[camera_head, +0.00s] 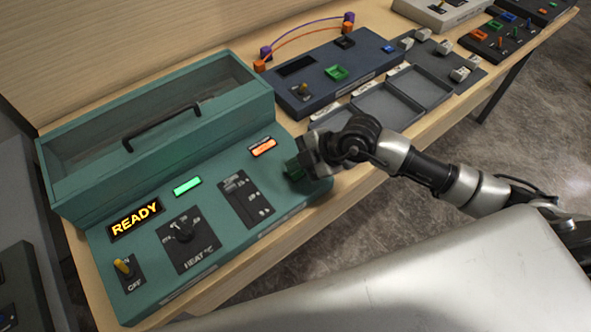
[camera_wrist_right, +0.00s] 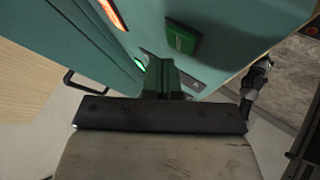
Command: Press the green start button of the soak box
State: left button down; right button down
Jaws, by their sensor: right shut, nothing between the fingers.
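The teal soak box (camera_head: 150,262) stands at the left of the table with its front panel facing up. Its green start button (camera_wrist_right: 183,38) shows in the wrist view as a dark green square. In the head view my right gripper (camera_head: 297,169) is over the panel's right end and hides most of the button. In the wrist view the shut, empty right fingertips (camera_wrist_right: 165,78) are close to the button, beside it; I cannot tell whether they touch the panel. My left gripper is not in the head view.
The panel carries a lit READY display (camera_head: 135,219), green lamp (camera_head: 187,186), orange lamp (camera_head: 263,147), heat dial (camera_head: 183,230), slider plate (camera_head: 246,198) and toggle (camera_head: 124,268). The box's handle (camera_head: 161,128) stands behind. A dark blue console (camera_head: 320,70) and grey tray (camera_head: 388,105) are to the right.

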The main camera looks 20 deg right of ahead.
aim_at(296, 174)
jog(key=shift+f, duration=0.1)
jog(key=shift+f, duration=0.3)
jog(key=shift+f, duration=0.45)
dwell(0.8)
jog(key=shift+r+p, duration=0.85)
jog(key=shift+p, duration=0.15)
notch_tip(296, 174, up, 5)
jog(key=p, duration=0.5)
jog(key=shift+r+p, duration=0.1)
jog(key=shift+p, duration=0.2)
